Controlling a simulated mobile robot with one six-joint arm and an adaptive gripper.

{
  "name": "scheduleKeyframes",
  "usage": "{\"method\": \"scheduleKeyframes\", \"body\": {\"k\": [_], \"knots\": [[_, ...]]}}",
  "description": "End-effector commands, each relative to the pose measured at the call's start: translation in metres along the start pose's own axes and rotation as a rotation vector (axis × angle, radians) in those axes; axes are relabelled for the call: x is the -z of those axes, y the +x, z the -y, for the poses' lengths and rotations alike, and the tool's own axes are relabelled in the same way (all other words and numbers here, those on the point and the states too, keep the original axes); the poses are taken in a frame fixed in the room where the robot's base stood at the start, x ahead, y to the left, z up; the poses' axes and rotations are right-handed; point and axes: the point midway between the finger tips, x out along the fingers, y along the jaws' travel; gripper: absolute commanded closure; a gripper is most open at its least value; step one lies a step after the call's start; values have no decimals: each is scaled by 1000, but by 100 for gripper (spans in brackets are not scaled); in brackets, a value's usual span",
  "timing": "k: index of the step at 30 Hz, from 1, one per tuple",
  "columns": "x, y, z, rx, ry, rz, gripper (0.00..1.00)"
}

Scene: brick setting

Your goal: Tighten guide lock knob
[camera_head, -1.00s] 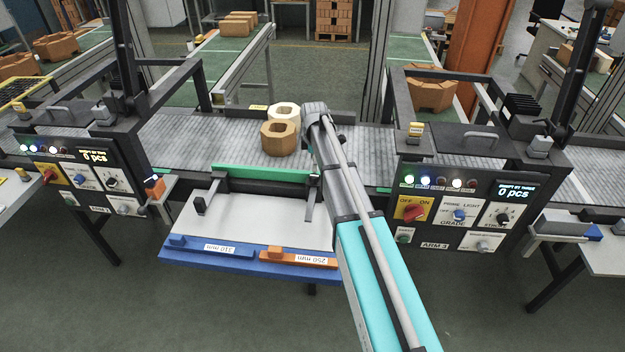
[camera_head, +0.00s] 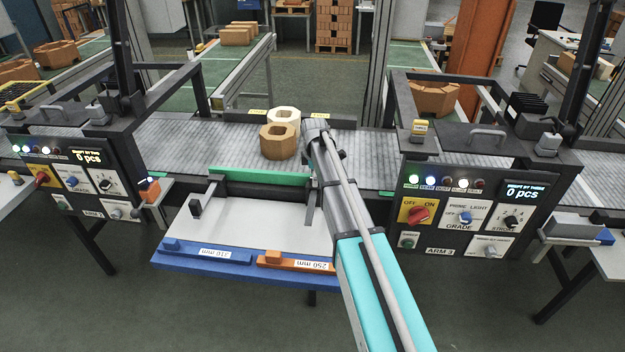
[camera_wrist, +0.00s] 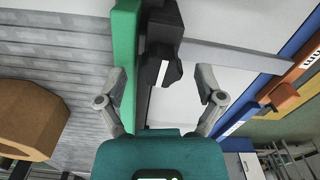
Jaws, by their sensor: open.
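The guide lock knob (camera_wrist: 168,68) is black with a white mark. In the wrist view it sits on a dark block beside the green guide rail (camera_wrist: 124,60). My gripper (camera_wrist: 160,80) is open, with one finger on each side of the knob and a visible gap to it. The left finger overlaps the green rail in the picture; the right one is over the white plate. How far the fingertips are from the knob in depth I cannot tell. In the head view the green rail (camera_head: 260,177) shows, but my arm hides the knob and gripper.
Two octagonal blocks, one brown (camera_head: 279,141) and one cream (camera_head: 283,115), stand on the grey conveyor (camera_head: 215,145). A blue gauge bar (camera_head: 205,255) and an orange one (camera_head: 296,262) lie along the plate's front edge. A control panel (camera_head: 470,215) stands at the right.

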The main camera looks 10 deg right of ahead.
Motion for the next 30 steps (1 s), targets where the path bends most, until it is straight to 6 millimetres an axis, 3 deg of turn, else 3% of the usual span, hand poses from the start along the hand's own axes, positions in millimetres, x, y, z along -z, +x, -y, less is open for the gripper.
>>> {"method": "scheduleKeyframes", "body": {"k": [8,21,22,30], "knots": [[0,0,0,0,0,0,15],[0,0,0,-1,0,0,95],[7,0,0,-1,-3,0,95],[3,0,-1,-2,21,-2,95]]}}
